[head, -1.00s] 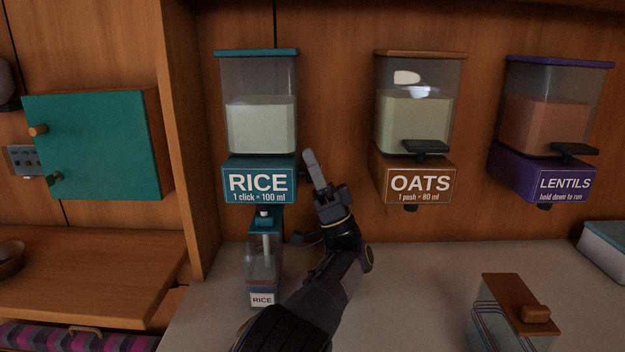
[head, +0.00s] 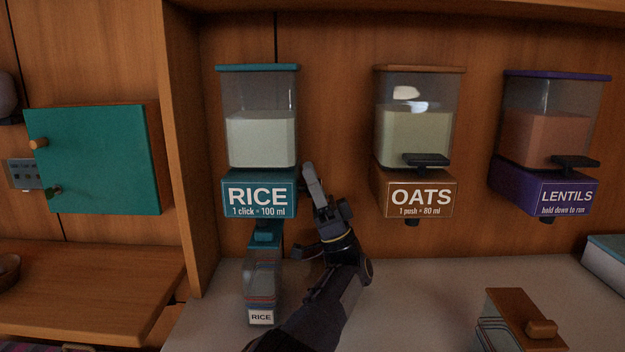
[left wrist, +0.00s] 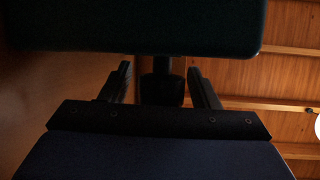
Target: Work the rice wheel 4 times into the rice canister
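The rice dispenser (head: 259,194) is on the back wall, with a teal lid and base, a clear hopper and pale rice inside. The clear rice canister (head: 263,283) stands upright below its spout, with line markings and a RICE label; its fill level is hard to tell. My left gripper (head: 314,190) is at the right side of the dispenser base, where it mostly hides the rice wheel. In the left wrist view its two fingers are apart, with a dark knob-like part (left wrist: 161,86), probably the wheel, between them and gaps on both sides. My right gripper is out of view.
The oats dispenser (head: 411,192) and lentils dispenser (head: 545,190) hang to the right, each with a dark lever. A brown-lidded canister (head: 522,320) stands on the pale counter (head: 420,290). A wooden upright (head: 186,150) and teal cabinet (head: 95,162) are at left.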

